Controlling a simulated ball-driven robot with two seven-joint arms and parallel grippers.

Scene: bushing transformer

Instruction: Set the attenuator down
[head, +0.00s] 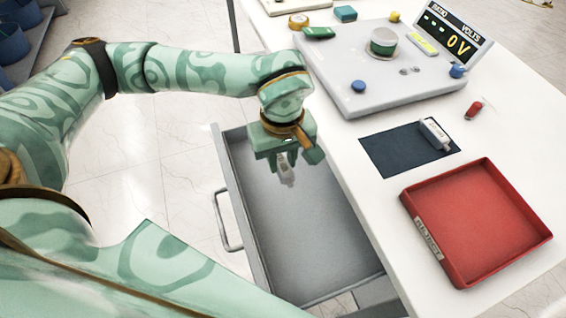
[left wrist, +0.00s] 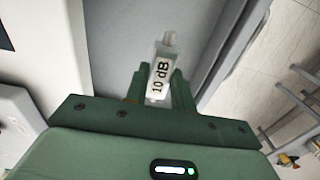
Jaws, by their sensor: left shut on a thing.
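The attenuator (left wrist: 161,75) is a small pale block with a "10 dB" label, seen between the fingers in the left wrist view. It also shows in the head view (head: 286,171), hanging below the hand. My left gripper (head: 283,160) is shut on it and holds it over the open grey drawer (head: 310,228). The gripper also shows in the left wrist view (left wrist: 160,88). The drawer looks empty where its floor shows. My right gripper is not in view.
On the white table right of the drawer are a red "REJECT" tray (head: 480,220), a dark mat (head: 392,152) with a pale labelled piece (head: 434,134) at its edge, and a small red part (head: 474,109). A grey device (head: 350,70) with a "0 V" display (head: 450,32) stands behind.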

